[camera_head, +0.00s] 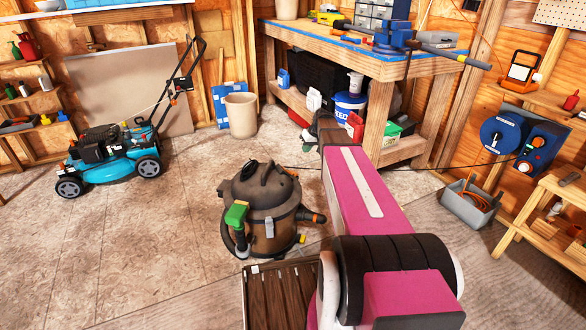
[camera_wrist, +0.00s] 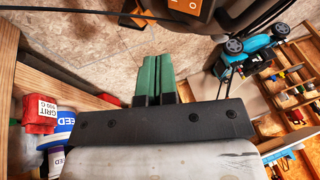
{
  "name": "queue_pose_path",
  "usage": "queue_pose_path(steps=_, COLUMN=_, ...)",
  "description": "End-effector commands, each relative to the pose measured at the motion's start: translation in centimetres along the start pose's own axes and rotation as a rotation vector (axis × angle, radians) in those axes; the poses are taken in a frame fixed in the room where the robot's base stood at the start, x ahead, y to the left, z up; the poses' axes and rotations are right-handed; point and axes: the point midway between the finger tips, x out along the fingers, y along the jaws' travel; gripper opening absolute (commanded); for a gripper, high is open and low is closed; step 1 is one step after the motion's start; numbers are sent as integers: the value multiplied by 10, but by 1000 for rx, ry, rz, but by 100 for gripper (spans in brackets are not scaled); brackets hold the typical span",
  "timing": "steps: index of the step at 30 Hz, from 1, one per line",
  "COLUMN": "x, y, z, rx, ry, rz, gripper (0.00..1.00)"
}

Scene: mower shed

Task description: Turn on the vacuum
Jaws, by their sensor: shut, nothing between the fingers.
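The vacuum (camera_head: 268,217) stands upright on the floor in the middle of the head view. It has a dark lid, a brown drum, a dark hose and a green part at its front left. In the wrist view a dark and orange part (camera_wrist: 190,9), likely of the vacuum, is cut off by the top edge. My gripper (camera_wrist: 155,60) shows green fingers, shut and empty, over the floor. The fingertips look apart from that part. No power switch can be made out.
A workbench (camera_head: 340,49) with a vise stands behind. A teal mower (camera_head: 115,160) is at left, a tan bin (camera_head: 241,113) at the back. A wall control box (camera_head: 538,140) and grey tool tote (camera_head: 470,207) are at right. Floor left of the vacuum is clear.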

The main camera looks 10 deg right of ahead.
Motion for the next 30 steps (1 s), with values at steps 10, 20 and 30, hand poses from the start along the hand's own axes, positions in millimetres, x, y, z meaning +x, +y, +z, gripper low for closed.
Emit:
queue_pose_path(steps=10, x=-2, y=4, z=-5, rx=-6, ry=7, rz=-4, gripper=0)
queue_pose_path(steps=20, x=26, y=4, z=-6, rx=-6, ry=6, rz=-4, gripper=0)
queue_pose_path(steps=30, x=90, y=4, z=-6, rx=-6, ry=5, rz=-4, gripper=0)
